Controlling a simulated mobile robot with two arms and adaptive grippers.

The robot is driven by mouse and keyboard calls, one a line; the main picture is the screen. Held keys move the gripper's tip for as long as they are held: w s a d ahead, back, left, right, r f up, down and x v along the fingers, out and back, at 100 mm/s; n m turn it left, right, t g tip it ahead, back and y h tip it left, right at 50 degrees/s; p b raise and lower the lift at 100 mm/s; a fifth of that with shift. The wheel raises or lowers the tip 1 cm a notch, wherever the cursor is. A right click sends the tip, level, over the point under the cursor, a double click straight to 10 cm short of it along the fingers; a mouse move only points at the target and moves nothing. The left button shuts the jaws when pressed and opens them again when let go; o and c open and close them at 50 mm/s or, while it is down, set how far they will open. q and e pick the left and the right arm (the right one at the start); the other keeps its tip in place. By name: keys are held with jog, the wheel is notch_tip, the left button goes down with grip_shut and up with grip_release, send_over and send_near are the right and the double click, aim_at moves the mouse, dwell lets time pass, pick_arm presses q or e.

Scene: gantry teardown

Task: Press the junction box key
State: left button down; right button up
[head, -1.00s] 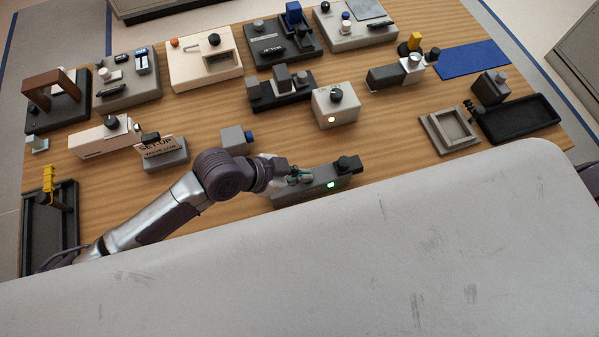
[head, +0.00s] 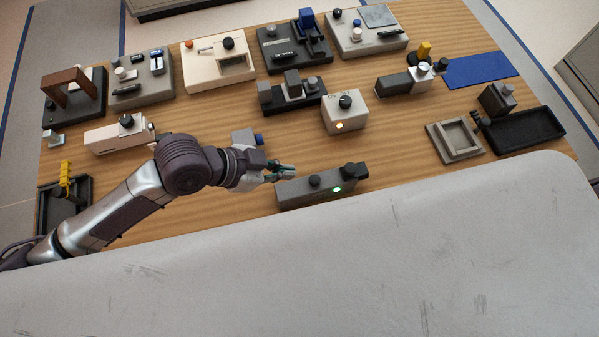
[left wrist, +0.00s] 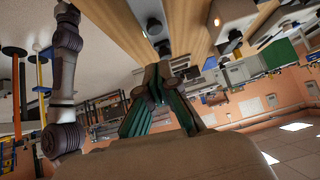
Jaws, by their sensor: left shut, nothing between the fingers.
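A long grey box (head: 325,194) near the front edge of the table has a round black knob (head: 315,181), a black block at its right end and a lit green lamp (head: 337,189). I cannot tell from any label whether it is the junction box. In the left wrist view the closed green-lined fingers (left wrist: 161,77) point towards the table. My right gripper is not in view.
A white box (head: 344,116) with a black knob and an orange lamp stands behind. A small grey block with a blue knob (head: 258,138) is close behind my left gripper. A grey square frame (head: 437,147) and black tray (head: 545,131) lie right. Wood is bare between.

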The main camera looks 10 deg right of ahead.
pick_arm(q)
jog(key=shift+v, duration=1.15)
